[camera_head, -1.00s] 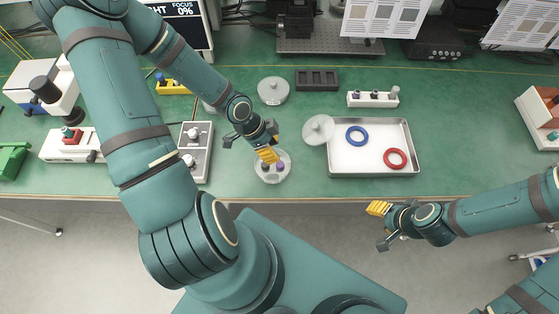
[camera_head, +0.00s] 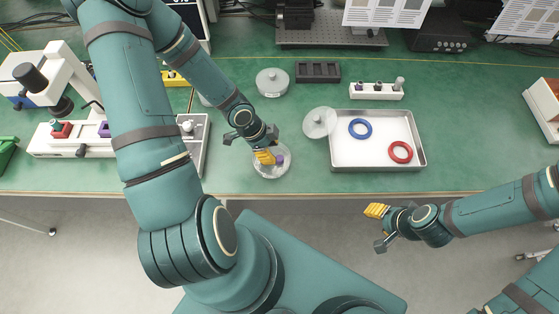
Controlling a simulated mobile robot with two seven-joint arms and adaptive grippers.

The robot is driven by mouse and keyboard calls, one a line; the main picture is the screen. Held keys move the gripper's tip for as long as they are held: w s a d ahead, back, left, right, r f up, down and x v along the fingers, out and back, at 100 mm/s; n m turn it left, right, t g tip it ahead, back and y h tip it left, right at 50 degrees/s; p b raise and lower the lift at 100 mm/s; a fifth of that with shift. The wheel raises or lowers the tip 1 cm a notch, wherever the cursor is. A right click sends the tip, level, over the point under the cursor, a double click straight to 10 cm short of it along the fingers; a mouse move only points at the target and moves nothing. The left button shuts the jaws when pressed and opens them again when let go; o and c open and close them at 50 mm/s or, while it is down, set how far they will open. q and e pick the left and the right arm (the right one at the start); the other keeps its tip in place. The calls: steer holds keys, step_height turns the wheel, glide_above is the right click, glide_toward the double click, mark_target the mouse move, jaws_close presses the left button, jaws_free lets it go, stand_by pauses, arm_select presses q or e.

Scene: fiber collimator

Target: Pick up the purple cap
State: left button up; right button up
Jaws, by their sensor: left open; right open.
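A small purple cap (camera_head: 281,160) sits on a round pale dish (camera_head: 272,174) near the bench's front edge. My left gripper (camera_head: 265,157) is open above the dish, with its yellow fingers just left of the purple cap. I cannot tell whether the fingers touch anything; they hide part of the dish. My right gripper (camera_head: 377,211) is open and empty in front of the bench edge, below the tray.
A metal tray (camera_head: 377,165) holds a blue ring (camera_head: 360,128) and a red ring (camera_head: 399,152). A clear round lid (camera_head: 319,122) rests at its left edge. A white rack (camera_head: 376,95) and a dark block (camera_head: 318,72) stand behind. A microscope (camera_head: 55,75) is at left.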

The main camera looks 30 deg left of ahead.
mark_target(277, 158)
arm_select(q)
steer(key=b+x, duration=0.3)
steer(key=x, duration=0.2)
steer(key=c, duration=0.4)
